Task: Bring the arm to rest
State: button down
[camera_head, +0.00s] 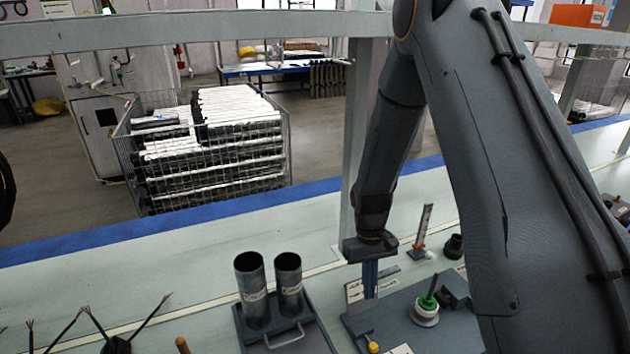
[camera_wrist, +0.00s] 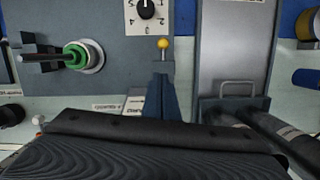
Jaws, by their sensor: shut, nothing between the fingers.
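My arm (camera_head: 500,190) comes down from the top of the head view and bends over the bench. My gripper (camera_head: 370,282) points down above the grey plate (camera_head: 400,335), its blue fingers together with nothing between them. In the wrist view my gripper (camera_wrist: 160,98) shows as the narrow blue fingers at the middle, pointing toward a small yellow ball knob (camera_wrist: 163,43). The fingers look apart from the knob. In the head view the yellow knob (camera_head: 373,347) is just below the fingertips. I cannot tell the exact height of the fingertips above the plate.
Two dark tubes (camera_head: 252,285) stand upright in a grey tray (camera_head: 310,338) left of my gripper. A white and green round part (camera_head: 425,312) sits on the plate at right. Black cables (camera_head: 118,343) lie front left. The bench (camera_head: 130,265) is clear behind the cables.

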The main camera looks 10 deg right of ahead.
jog(key=s+r+m+t, duration=0.1)
jog(key=s+r+t, duration=0.1)
jog(key=s+r, duration=0.4)
jog(key=s+r+t, duration=0.1)
jog(key=s+r, duration=0.5)
jog(key=r, duration=0.6)
jog(key=shift+s+a+m+t, duration=0.15)
jog(key=shift+s+m+t, duration=0.2)
jog(key=shift+m+t, duration=0.05)
jog(key=c, duration=2.5)
grip_release()
jog(key=shift+r, duration=0.1)
